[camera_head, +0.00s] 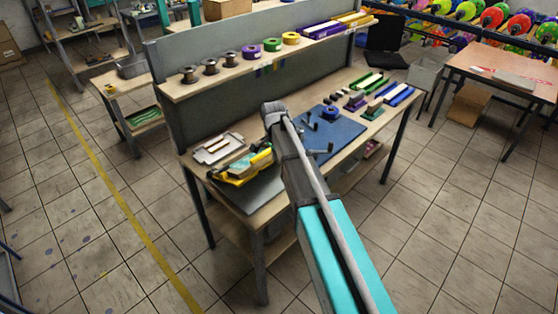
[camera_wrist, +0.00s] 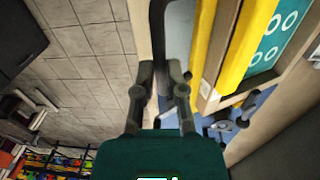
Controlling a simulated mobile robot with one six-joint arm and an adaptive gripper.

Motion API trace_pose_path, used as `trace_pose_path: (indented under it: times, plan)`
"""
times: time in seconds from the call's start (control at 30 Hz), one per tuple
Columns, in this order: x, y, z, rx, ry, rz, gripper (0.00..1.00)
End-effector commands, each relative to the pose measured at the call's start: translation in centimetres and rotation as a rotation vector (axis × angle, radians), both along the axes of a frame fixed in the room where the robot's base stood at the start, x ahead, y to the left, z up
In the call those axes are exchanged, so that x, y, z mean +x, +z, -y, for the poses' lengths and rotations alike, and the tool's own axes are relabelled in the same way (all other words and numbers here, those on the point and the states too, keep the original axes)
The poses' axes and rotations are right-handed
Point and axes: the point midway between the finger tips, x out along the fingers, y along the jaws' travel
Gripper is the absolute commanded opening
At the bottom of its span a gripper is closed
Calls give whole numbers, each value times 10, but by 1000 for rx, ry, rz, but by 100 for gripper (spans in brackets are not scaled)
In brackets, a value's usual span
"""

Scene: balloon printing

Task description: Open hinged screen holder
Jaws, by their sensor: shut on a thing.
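The hinged screen holder shows in the wrist view as a yellow frame (camera_wrist: 244,50) beside a wooden-edged screen (camera_wrist: 276,40) with white rings on teal. A dark grey bar, probably its handle (camera_wrist: 157,30), runs up between my fingers. My gripper (camera_wrist: 160,72) is shut on this bar. In the head view the yellow holder (camera_head: 236,181) sits at the left part of the workbench, partly behind my arm. My gripper is hidden there by my arm. The holder's hinge and its exact tilt cannot be made out.
The workbench (camera_head: 345,138) carries a blue mat (camera_head: 335,137), a grey metal tray (camera_head: 218,148) and colored squeegee-like bars (camera_head: 398,94) at right. A shelf (camera_head: 215,78) with spools and tape rolls stands behind. Tiled floor (camera_head: 130,220) is free at left.

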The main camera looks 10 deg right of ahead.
Motion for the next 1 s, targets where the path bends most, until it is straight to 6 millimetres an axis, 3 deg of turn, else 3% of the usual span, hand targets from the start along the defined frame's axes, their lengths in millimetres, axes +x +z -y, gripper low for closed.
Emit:
trace_pose_path:
  times: [0.03,0.4,1.0]
  plan:
    - [9,13,-5,3,1,9,0]
    - [37,56,-32,4,7,9,0]
    - [89,106,-82,8,12,8,0]
